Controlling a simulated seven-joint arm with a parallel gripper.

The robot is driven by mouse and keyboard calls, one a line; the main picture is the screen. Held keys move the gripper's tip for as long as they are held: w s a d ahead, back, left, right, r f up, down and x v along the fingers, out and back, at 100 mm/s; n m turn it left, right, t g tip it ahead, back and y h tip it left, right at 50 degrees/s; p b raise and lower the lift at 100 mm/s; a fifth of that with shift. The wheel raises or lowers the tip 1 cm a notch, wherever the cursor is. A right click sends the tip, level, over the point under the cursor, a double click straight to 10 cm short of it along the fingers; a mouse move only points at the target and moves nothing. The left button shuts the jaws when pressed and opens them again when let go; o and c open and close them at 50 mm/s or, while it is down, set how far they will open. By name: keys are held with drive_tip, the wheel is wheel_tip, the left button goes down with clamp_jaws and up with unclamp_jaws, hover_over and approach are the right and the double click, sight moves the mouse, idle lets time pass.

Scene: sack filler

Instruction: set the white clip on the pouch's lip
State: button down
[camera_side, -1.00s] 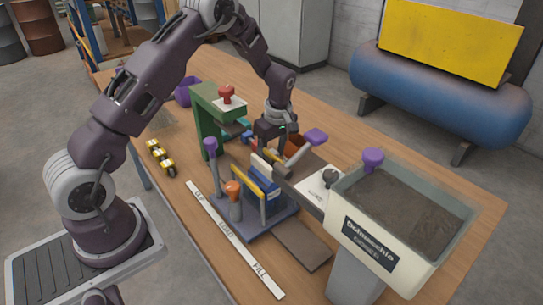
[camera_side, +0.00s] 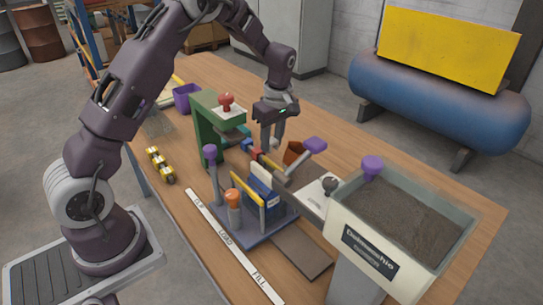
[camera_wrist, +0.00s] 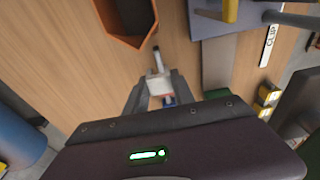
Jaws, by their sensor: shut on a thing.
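The gripper is apart from the pouch, which I cannot make out in the wrist view.
A green stand with a red knob (camera_side: 227,100) is left of my gripper. Coloured pieces lie below it. An orange bin (camera_side: 293,152) is close on the right, also in the wrist view (camera_wrist: 127,28). Purple-knobbed levers (camera_side: 210,153) and a hopper (camera_side: 410,215) stand nearby.

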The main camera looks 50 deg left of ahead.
wheel_tip(320, 180, up, 17)
hover_over(262, 170)
drive_tip(key=f, duration=0.4)
drive_tip(key=shift+d, duration=0.2)
drive_tip(key=shift+f, duration=2.25)
drive_tip(key=shift+f, duration=1.35)
